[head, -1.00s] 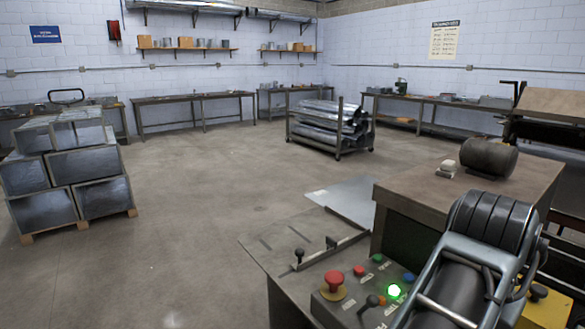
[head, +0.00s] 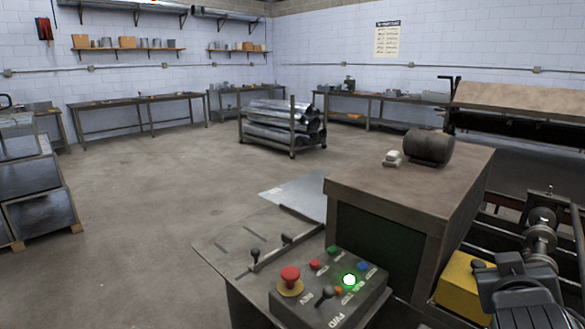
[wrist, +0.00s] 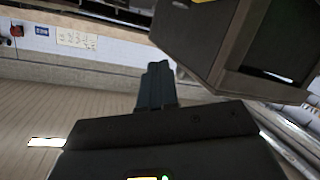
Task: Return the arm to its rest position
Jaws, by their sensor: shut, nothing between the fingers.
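In the wrist view, my gripper (wrist: 157,88) shows its dark fingers pressed together, with nothing between them. They point away from the dark gripper body (wrist: 160,140) and touch nothing that I can see. In the head view, part of my arm (head: 520,295) is at the lower right corner, to the right of the control box. The fingers cannot be made out in that view.
A bench (head: 395,183) bears a dark motor-like cylinder (head: 428,147). A yellow block (head: 462,285) and machine shafts (head: 540,240) are close to my arm. Open floor (head: 150,200) is at the left.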

